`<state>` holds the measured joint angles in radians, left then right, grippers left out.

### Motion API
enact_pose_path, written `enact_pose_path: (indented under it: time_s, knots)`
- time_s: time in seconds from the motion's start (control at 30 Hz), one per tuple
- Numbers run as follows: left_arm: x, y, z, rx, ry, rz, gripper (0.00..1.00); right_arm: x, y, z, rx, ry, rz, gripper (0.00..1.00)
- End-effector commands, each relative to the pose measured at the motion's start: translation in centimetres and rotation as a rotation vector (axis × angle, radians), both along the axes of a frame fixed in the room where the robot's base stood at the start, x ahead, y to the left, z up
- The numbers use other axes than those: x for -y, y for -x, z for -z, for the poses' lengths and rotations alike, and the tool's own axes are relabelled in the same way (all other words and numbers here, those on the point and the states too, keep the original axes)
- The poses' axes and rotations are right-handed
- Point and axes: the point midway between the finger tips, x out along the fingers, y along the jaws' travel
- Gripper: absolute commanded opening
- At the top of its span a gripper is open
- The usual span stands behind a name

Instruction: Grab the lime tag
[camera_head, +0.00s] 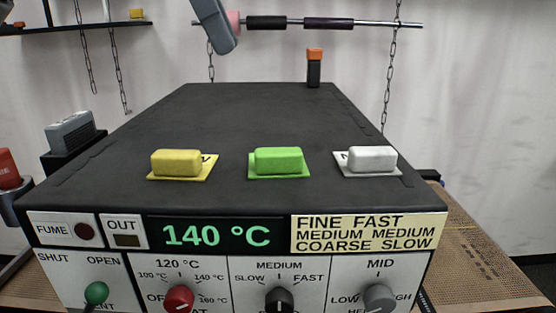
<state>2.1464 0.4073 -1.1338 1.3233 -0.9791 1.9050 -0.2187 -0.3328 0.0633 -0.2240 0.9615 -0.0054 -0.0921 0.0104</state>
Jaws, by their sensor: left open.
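The lime tag (279,160) is a bright green block on a thin green base. It lies on the dark top of the machine, in the middle of a row of three. A yellow tag (176,162) is to its left and a white tag (372,159) to its right. A grey-blue piece at the top edge, in front of the hanging bar, appears to be the part of my left gripper (216,26) that shows. It is open, well above and apart from the lime tag. The rest of it is cut off. My right gripper is not in view.
The machine's dark top (255,115) is clear behind the tags. Its front panel has knobs and a 140 °C display (215,235). A bar (328,23) hangs on chains at the back. An orange-topped post (314,65) stands at the rear edge.

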Motion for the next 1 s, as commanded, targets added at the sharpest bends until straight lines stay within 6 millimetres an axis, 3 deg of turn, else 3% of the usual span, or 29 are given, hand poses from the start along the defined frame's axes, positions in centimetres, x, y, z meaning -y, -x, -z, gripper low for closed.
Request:
enact_pose_path:
  time_s: [0.17, 0.47, 0.7, 1.0]
  knots:
    - [0.5, -0.1, 1.5, -0.002, -0.002, 0.000, 0.45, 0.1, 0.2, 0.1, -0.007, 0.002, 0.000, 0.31]
    - [2.5, -0.2, 6.1, -0.001, -0.002, 0.001, 0.45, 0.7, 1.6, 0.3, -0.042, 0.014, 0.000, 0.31]
    - [4.0, -0.3, 9.7, -0.002, -0.002, 0.001, 0.45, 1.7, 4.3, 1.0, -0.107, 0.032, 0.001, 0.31]
    - [4.6, -0.3, 11.2, 0.000, 0.000, 0.000, 0.45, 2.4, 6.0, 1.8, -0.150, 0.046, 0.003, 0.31]
